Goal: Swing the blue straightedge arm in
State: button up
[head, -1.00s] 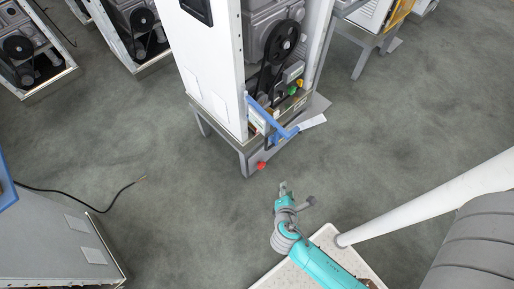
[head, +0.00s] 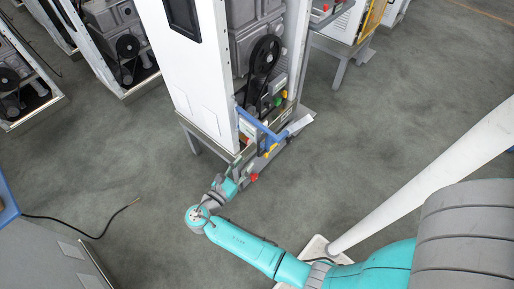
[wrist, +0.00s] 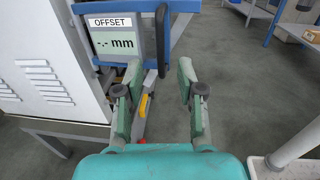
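The blue straightedge arm (head: 259,125) is on the front of the dispenser frame, at its lower right corner. In the wrist view its blue bar (wrist: 185,6) crosses the top, and a dark looped handle (wrist: 162,40) hangs beside the display. The offset display (wrist: 115,42) reads "-.- mm". My gripper (wrist: 160,70) is open, with its two fingers apart and nothing clasped between them. The handle lies just beyond the fingertips, nearer the left finger. In the head view my gripper (head: 243,168) is close to the frame's front corner, and its fingertips are hard to make out.
A red knob (head: 254,177) is beside my gripper at the frame's front corner. A white louvred panel (wrist: 45,60) stands close on the left in the wrist view. Other machines (head: 125,45) stand at the back left. The grey floor (head: 370,130) is open to the right.

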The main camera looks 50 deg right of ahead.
aim_at(258, 148)
jog(key=d, duration=0.3)
jog(key=w+d, duration=0.1)
jog(key=d, duration=0.5)
jog(key=shift+w+d, duration=0.2)
jog(key=shift+d, duration=0.05)
grip_shut()
